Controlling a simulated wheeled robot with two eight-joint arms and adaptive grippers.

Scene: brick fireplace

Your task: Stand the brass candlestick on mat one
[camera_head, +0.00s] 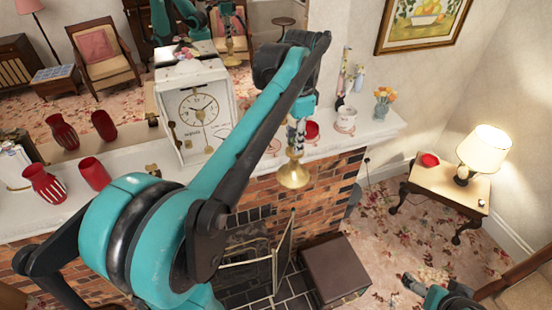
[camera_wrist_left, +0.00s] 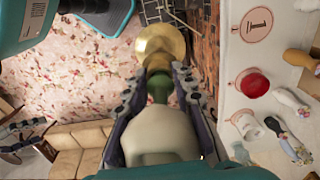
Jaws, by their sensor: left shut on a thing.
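The brass candlestick (camera_head: 293,174) hangs base down in front of the mantel edge in the head view. Its round brass base also shows in the left wrist view (camera_wrist_left: 160,42). My left gripper (camera_head: 297,128) is shut on its stem, and the fingers hide part of it. Mat one, a pink disc with a single-bar mark (camera_wrist_left: 257,25), lies bare on the white mantel in the left wrist view. The candlestick is beside it, not over it. In the head view a pinkish mat (camera_head: 273,147) shows near the candlestick. My right gripper (camera_head: 412,284) is small at the lower right; its jaws are unclear.
The mantel (camera_head: 370,131) also bears a white clock (camera_head: 197,112), a red bowl (camera_head: 311,130), a mug (camera_head: 345,119), a flower vase (camera_head: 382,103), figurines and red vases (camera_head: 94,174). Below stand an open fire screen (camera_head: 283,253) and a dark box (camera_head: 333,268).

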